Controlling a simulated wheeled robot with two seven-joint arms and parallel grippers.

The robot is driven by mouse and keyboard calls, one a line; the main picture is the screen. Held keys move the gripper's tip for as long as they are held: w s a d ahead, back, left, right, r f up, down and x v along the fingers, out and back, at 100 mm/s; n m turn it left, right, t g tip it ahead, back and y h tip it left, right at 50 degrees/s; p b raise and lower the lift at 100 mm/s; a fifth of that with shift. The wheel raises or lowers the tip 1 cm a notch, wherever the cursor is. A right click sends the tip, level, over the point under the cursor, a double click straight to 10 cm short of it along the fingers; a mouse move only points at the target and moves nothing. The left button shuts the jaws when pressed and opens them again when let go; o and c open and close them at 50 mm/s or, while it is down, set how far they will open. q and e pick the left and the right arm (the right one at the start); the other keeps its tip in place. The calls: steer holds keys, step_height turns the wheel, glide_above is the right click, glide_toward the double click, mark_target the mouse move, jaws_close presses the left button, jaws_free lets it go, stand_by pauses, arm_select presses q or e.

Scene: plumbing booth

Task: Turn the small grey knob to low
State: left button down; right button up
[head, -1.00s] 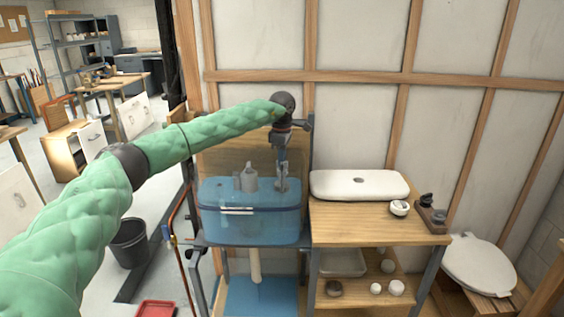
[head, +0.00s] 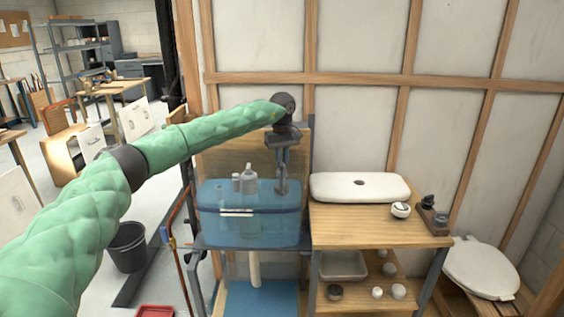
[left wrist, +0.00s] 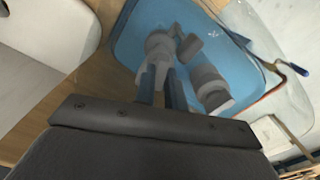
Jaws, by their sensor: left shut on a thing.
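A clear blue tank (head: 222,226) stands left of the wooden bench, with grey valve parts (head: 249,181) inside it. My left gripper (head: 282,188) points straight down into the tank's right half, beside those parts. In the left wrist view its two blue-grey fingers (left wrist: 162,78) are close together on the small grey knob (left wrist: 158,46), a round grey piece at their tips. The fingers partly hide the knob, and its setting cannot be read. Other grey cylinders (left wrist: 210,86) show to the right. My right gripper is out of view.
A white lid (head: 340,186) lies on the wooden bench (head: 365,226), with small fittings at its right end. A toilet (head: 480,267) stands further right. A copper pipe (head: 176,262) and black bucket (head: 128,246) are left of the tank.

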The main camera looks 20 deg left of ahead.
arm_select(q)
steer(key=shift+r+m, duration=0.2)
steer(key=shift+m, duration=1)
steer(key=shift+w+m, duration=0.1)
steer(key=shift+m, duration=0.9)
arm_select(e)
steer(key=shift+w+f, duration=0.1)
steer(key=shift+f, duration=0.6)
arm_select(q)
steer(key=c, duration=1.8)
jaws_free()
steer(key=shift+o, duration=0.3)
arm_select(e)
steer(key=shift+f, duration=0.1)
arm_select(q)
steer(key=shift+f, duration=0.1)
